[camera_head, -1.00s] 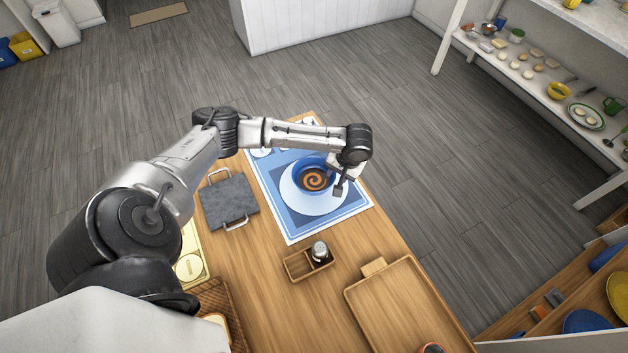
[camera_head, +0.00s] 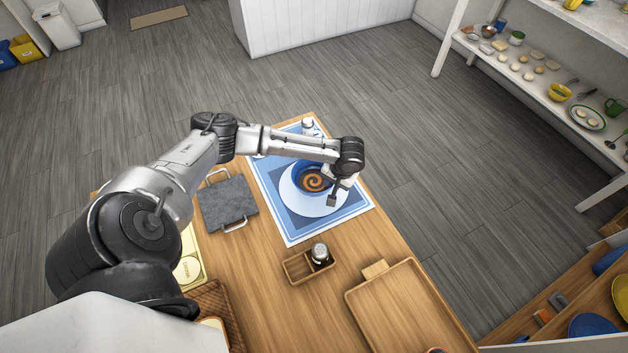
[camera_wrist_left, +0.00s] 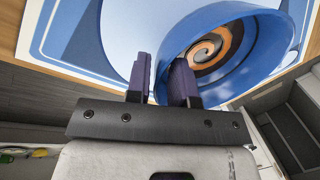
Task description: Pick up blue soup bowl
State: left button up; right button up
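The blue soup bowl (camera_head: 298,183) holds dark soup with an orange swirl. It sits on a white plate (camera_head: 316,209) on a blue and white placemat (camera_head: 295,230). It also shows large at the right of the left wrist view (camera_wrist_left: 262,72). My left gripper (camera_head: 333,199) is at the bowl's near right side. In the left wrist view my left gripper (camera_wrist_left: 162,78) has its two dark fingers apart, with the bowl's left edge close to the gap between them. I cannot tell whether they touch the bowl. My right gripper is not in view.
A grey stone slab with metal handles (camera_head: 229,204) lies left of the placemat. A small wooden caddy (camera_head: 297,269) with a shaker (camera_head: 320,254) stands nearer. A wooden tray (camera_head: 405,310) lies at the near right. A white shelf (camera_head: 545,95) stands far right.

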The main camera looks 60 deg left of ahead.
pick_arm(q)
grip_shut()
jog(key=shift+r, duration=0.1)
dwell(0.4)
